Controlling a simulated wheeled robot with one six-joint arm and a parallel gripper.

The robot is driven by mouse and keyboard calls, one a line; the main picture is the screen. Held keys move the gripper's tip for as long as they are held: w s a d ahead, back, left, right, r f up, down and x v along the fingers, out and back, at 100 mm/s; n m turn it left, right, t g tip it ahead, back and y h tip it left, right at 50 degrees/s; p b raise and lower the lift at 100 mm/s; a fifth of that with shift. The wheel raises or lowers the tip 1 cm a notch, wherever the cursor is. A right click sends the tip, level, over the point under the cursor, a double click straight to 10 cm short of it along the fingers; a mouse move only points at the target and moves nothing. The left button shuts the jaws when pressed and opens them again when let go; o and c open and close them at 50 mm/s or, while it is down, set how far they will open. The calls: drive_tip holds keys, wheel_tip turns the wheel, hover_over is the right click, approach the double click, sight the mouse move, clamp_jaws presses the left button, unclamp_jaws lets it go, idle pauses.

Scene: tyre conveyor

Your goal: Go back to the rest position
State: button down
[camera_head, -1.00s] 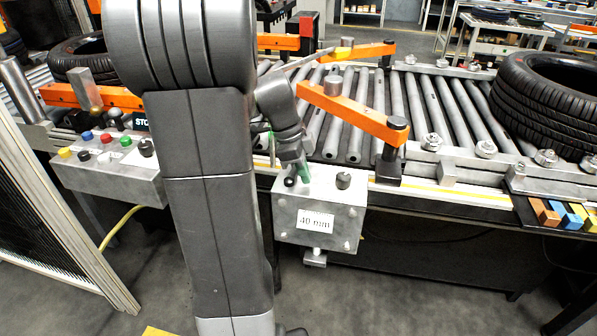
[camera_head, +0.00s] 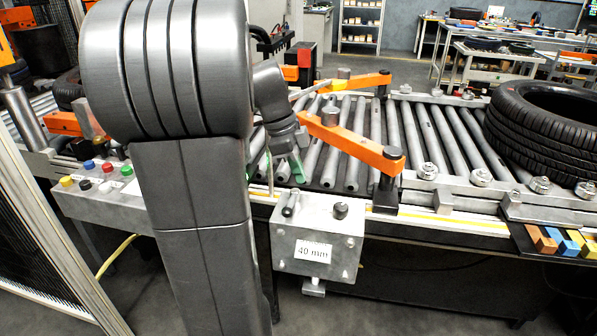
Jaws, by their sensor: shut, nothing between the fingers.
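My gripper (camera_head: 294,164) shows small beyond my large grey arm, with green at its fingertips. It is shut and empty, held above and behind the grey control box (camera_head: 312,275) labelled "40 mm", apart from its top. The box carries a dark round knob and a short lever-like part on top. My arm hides part of the roller conveyor (camera_head: 347,160) and the scene to its left.
A black tyre (camera_head: 550,135) lies on the conveyor at right. Orange arms (camera_head: 350,139) reach over the rollers. A button panel (camera_head: 105,200) stands left, near a slatted fence (camera_head: 45,240). Coloured blocks (camera_head: 560,241) lie at the right edge. Floor shows in front.

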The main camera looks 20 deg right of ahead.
drive_tip(key=b+x, duration=0.1)
drive_tip(key=x, duration=0.4)
drive_tip(key=shift+s+f, duration=0.15)
drive_tip(key=shift+f, duration=0.2)
drive_tip(key=shift+d+r+n+p, duration=0.2)
drive_tip(key=shift+n+p, duration=0.1)
drive_tip(key=shift+p, duration=0.3)
drive_tip(key=w+n+p, duration=0.1)
drive_tip(key=n, duration=0.1)
drive_tip(key=d+f+n+t+p, duration=0.1)
drive_tip(key=p, duration=0.1)
drive_tip(key=w+d+f+n+p, duration=0.1)
drive_tip(key=n, duration=0.1)
drive_tip(key=shift+w+d+n+t+p, duration=0.25)
drive_tip(key=shift+w+n+t+p, duration=0.05)
drive_tip(key=shift+t, duration=0.1)
drive_tip(key=n+p, duration=0.1)
drive_tip(key=d+f+n+p, duration=0.1)
drive_tip(key=n, duration=0.1)
drive_tip(key=shift+w+t, duration=0.4)
drive_tip(key=n+p, duration=0.2)
drive_tip(key=d+n+t+p, duration=0.1)
drive_tip(key=shift+w+f, duration=0.2)
drive_tip(key=shift+f, duration=0.05)
drive_tip(key=w+d, duration=0.1)
drive_tip(key=d+b, duration=0.1)
drive_tip(key=shift+w+d+f, duration=0.25)
drive_tip(key=shift+w+f, duration=0.15)
drive_tip(key=shift+v, duration=2.25)
drive_tip(key=shift+d, duration=0.1)
